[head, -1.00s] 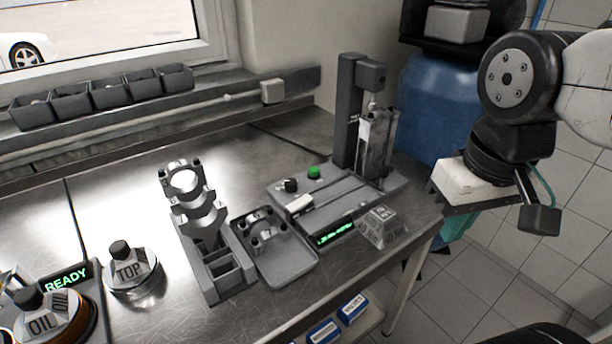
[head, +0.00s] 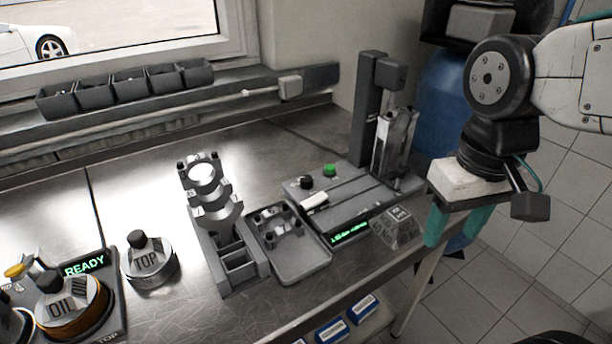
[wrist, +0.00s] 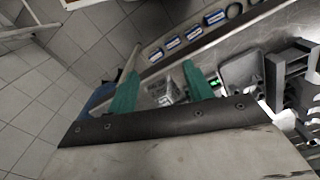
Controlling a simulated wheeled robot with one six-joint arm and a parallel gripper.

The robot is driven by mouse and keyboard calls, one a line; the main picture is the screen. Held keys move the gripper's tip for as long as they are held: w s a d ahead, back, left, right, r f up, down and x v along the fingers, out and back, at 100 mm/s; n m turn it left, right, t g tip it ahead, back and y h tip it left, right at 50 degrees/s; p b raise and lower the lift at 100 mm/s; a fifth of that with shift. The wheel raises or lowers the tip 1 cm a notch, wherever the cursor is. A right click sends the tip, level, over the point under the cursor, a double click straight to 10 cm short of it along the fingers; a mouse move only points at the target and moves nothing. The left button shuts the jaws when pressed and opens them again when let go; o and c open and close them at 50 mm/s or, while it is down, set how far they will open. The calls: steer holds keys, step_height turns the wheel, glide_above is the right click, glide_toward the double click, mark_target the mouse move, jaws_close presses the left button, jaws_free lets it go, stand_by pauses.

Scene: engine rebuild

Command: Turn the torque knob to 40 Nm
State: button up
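A grey torque station (head: 345,200) stands on the right end of the metal bench. A small black knob (head: 306,182) sits on its top, beside a green button (head: 329,169). The knob's setting cannot be read. A lit green display (head: 350,232) on its front edge is too small to read. A grey sloped block (head: 397,228) with printed labels stands at its front right corner. My gripper (head: 452,240) hangs right of the station, past the bench edge, its teal fingers apart and pointing down. In the wrist view the gripper (wrist: 161,55) is open and empty.
An upright post and clamp (head: 392,140) rise at the station's back right. A grey tray (head: 300,262) and a stepped holder (head: 218,225) stand left of it. A blue barrel (head: 440,110) is behind my arm.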

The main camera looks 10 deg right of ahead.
steer(key=w+a+f+n+g, duration=0.1)
steer(key=w+a+n, duration=0.15)
steer(key=w, duration=0.35)
steer(key=w+a+f+n+g, duration=0.1)
steer(key=w+a, duration=0.2)
steer(key=w, duration=0.3)
steer(key=n+t, duration=0.1)
steer(key=n, duration=0.5)
glide_above(306, 178)
steer(key=s+d, duration=0.1)
steer(key=s, duration=0.3)
step_height(306, 178, down, 5)
steer(key=shift+d+r, duration=0.1)
steer(key=shift+n+t, duration=0.5)
steer(key=shift+n, duration=0.45)
steer(key=w, duration=0.1)
steer(key=w+a+r, duration=0.1)
steer(key=w, duration=0.1)
steer(key=shift+w+a+r, duration=0.2)
steer(key=shift+w+r, duration=0.05)
steer(key=shift+w, duration=0.15)
steer(key=shift+n, duration=0.3)
steer(key=shift+f, duration=0.35)
step_height(306, 178, down, 7)
steer(key=shift+d+f, duration=0.1)
steer(key=c, duration=1)
